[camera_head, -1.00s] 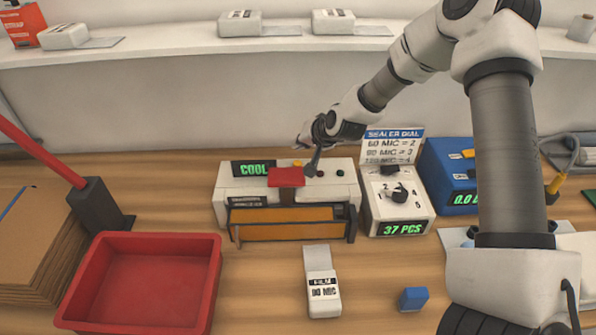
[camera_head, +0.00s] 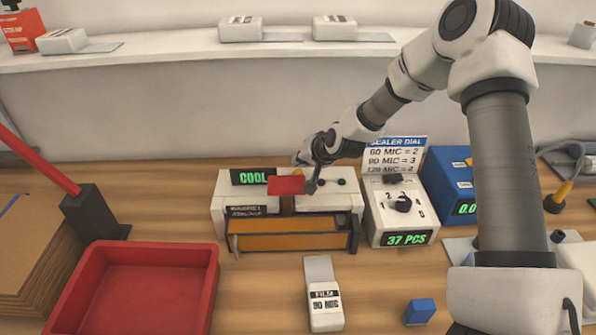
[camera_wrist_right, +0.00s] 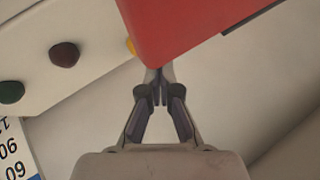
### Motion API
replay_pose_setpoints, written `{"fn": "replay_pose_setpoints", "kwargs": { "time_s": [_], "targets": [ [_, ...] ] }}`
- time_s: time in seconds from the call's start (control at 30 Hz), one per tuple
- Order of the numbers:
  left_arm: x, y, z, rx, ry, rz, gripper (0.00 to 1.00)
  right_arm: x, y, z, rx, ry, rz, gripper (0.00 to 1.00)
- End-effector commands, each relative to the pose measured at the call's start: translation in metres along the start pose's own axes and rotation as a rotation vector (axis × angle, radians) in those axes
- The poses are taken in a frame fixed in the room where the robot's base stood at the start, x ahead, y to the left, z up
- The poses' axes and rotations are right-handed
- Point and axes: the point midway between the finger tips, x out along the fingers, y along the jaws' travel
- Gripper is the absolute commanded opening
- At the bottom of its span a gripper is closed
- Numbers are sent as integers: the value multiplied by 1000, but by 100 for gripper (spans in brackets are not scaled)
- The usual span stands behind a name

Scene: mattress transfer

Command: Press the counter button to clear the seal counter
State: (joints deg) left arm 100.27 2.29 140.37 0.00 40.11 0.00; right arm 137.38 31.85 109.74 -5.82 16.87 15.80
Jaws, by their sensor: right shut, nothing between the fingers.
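The heat sealer (camera_head: 335,200) shows COOL on its display (camera_head: 250,177). A dark red button (camera_wrist_right: 64,54), a green button (camera_wrist_right: 11,92) and a yellow button (camera_wrist_right: 130,46), partly hidden by the red plate, show in the right wrist view. The dial box (camera_head: 384,221) beside the sealer reads 37 PCS on its counter display (camera_head: 407,239). My right gripper (camera_head: 311,188) is shut and empty, its tips just right of the red plate; contact cannot be told. My left gripper is not in view.
A red tray (camera_head: 206,290) stands at the left, beside stacked cardboard (camera_head: 35,245). A film box (camera_head: 325,305) and a blue block (camera_head: 420,311) lie in front. A SEALER DIAL sign (camera_head: 395,155) and a blue scale (camera_head: 450,185) stand at the right.

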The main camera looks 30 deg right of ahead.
Motion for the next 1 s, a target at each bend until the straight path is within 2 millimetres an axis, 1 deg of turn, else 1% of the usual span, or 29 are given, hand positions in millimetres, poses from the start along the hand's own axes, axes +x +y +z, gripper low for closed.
{"fn": "replay_pose_setpoints", "kwargs": {
  "time_s": [0.57,0.83,1.0],
  "targets": [
    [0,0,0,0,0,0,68,0,0,0,0,0,0,0],
    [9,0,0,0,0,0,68,6,5,5,0,0,0,0],
    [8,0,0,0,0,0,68,6,4,4,0,0,0,0]
  ]
}}
